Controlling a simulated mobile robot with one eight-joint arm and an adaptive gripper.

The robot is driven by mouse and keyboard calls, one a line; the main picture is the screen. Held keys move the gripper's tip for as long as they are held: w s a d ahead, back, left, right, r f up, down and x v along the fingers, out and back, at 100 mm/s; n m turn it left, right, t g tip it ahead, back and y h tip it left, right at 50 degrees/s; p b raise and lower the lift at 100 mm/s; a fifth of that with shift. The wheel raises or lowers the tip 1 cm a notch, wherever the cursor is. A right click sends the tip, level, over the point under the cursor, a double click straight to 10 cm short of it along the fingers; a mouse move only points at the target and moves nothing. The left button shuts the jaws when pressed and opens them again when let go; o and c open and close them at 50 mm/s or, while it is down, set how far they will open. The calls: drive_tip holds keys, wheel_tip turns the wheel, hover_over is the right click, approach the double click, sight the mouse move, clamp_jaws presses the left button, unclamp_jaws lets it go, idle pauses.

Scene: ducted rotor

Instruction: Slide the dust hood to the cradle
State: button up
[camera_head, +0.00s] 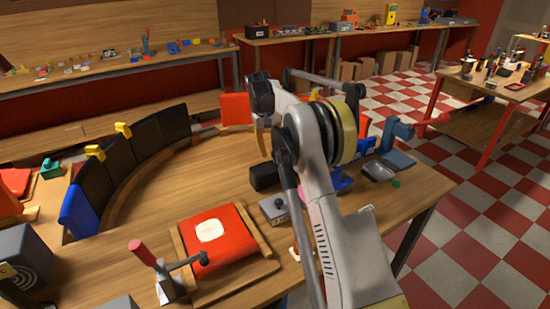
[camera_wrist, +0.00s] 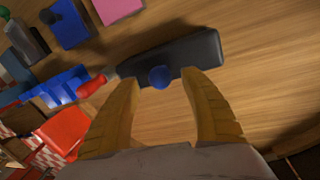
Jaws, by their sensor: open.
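A long dark piece with a round blue knob, which may be the dust hood (camera_wrist: 205,50), lies on the wooden table in the wrist view. My gripper (camera_wrist: 163,76) is open. Its two yellow-brown fingers stand on either side of the blue knob (camera_wrist: 160,77), with gaps on both sides. I cannot tell whether the fingertips touch the dark body. In the head view a yellow finger of my gripper (camera_head: 263,150) points down above a black block (camera_head: 263,178), probably the same piece. I cannot tell which thing is the cradle.
Curved dark panels (camera_head: 100,180) with yellow clips stand at left. A grey box (camera_head: 273,209) is near the black block. Blue parts (camera_wrist: 60,88) and a pink block (camera_wrist: 118,9) lie nearby.

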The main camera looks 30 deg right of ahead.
drive_tip(key=shift+d+f, duration=0.25)
drive_tip(key=shift+f, duration=1)
clamp_jaws()
drive_tip(key=s+a+p, duration=0.1)
drive_tip(key=a+p, duration=0.2)
drive_tip(key=a, duration=2.7)
drive_tip(key=shift+a, duration=0.15)
unclamp_jaws()
drive_tip(key=shift+a, duration=0.25)
drive_tip(key=shift+d+r, duration=0.1)
